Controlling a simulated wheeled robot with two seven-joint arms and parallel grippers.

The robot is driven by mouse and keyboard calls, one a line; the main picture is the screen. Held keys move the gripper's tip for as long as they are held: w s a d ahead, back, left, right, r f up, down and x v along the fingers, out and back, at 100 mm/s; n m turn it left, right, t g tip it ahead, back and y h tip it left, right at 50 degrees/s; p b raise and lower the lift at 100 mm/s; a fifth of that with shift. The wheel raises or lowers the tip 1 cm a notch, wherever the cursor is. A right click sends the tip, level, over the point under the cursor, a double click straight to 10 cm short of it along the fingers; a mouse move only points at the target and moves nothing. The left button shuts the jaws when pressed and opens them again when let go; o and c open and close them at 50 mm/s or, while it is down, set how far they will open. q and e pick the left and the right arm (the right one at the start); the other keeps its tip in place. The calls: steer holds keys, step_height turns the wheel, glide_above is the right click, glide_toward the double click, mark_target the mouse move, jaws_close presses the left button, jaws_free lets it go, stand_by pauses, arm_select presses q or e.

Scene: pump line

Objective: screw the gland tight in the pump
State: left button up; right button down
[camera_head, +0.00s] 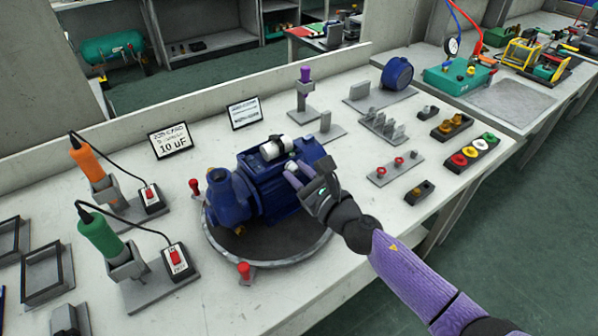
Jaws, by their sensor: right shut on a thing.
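The blue pump (226,200) with its motor (270,192) sits on a dark round plate (275,241) in the middle of the bench. My right gripper (292,172) reaches in from the right and is shut at the near right side of the motor housing. A small pale piece (291,166) shows at its fingertips and looks like the gland. It is against or very close to the housing; its seating is hidden by the fingers. A white cylinder (276,147) lies on top of the motor. My left gripper is out of view.
Red knobs (244,270) stand around the plate's rim. Orange (86,158) and green (101,234) corded tools stand in holders on the left. Racks with small parts (396,168) fill the right side. Signs (169,141) stand behind the pump.

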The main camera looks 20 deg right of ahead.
steer(key=shift+m, duration=1.7)
steer(key=shift+r+m+p, duration=0.1)
steer(key=shift+m+p, duration=0.3)
steer(key=shift+m, duration=1.3)
steer(key=shift+m, duration=0.6)
steer(key=shift+m+p, duration=0.45)
steer(key=shift+m, duration=0.55)
steer(key=c, duration=0.6)
jaws_free()
steer(key=shift+o, duration=0.2)
